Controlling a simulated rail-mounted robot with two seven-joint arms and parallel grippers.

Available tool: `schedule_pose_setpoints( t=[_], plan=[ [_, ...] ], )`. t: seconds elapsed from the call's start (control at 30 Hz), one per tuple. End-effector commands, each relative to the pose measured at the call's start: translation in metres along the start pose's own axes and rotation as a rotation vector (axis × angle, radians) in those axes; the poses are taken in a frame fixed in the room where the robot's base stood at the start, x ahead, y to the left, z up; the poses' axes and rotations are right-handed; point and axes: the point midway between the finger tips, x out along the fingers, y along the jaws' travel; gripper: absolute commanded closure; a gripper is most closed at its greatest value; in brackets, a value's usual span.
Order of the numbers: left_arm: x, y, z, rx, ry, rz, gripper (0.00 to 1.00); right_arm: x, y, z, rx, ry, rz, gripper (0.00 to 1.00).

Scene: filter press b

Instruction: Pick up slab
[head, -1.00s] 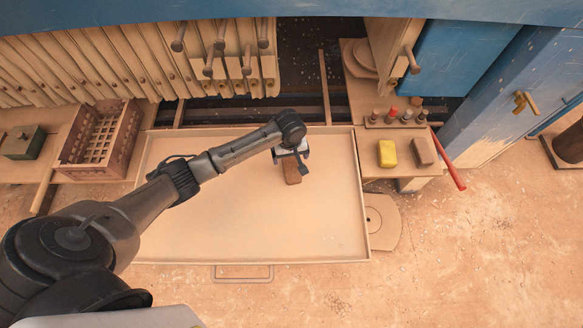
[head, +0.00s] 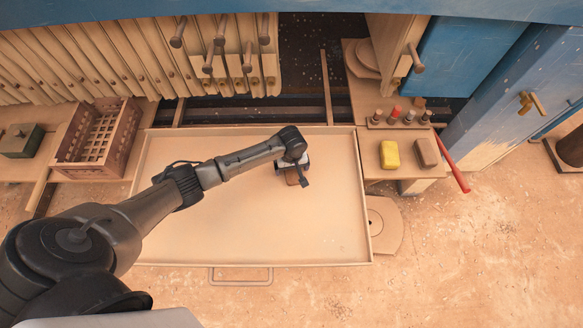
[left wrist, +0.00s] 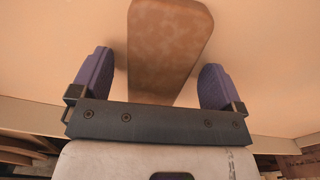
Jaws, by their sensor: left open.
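The slab (head: 292,178) is a small brown block lying in the large beige tray (head: 220,225), mostly hidden under my left gripper in the head view. In the left wrist view the slab (left wrist: 168,45) shows as a mottled brown block with rounded edges. My left gripper (head: 293,166) is over the slab with its jaws open. In the left wrist view its two purple fingers (left wrist: 156,80) stand wide apart, one to each side of the slab's near end, with gaps between. I cannot tell the exact height of the fingers. My right gripper is out of view.
A slatted crate (head: 98,138) and a dark green box (head: 20,140) stand at left. A yellow block (head: 389,154), a brown block (head: 426,152) and several small bottles (head: 393,117) sit on the right shelf. A red bar (head: 453,165) sticks out there. The rest of the tray is clear.

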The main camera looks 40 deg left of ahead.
Motion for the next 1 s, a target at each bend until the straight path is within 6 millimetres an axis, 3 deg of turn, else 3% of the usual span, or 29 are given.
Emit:
schedule_pose_setpoints(
  t=[0.13,0.77,1.0],
  plan=[
    [-0.0004,0.0002,0.0002,0.0,0.0,0.0,0.08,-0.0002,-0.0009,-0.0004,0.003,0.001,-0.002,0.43],
    [-0.0005,0.0001,0.0002,0.001,0.0,0.0,0.69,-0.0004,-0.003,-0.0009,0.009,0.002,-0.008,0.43],
    [-0.0015,0.0004,-0.0001,0.001,0.0,0.001,0.7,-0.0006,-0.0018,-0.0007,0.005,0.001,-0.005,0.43]
  ],
)
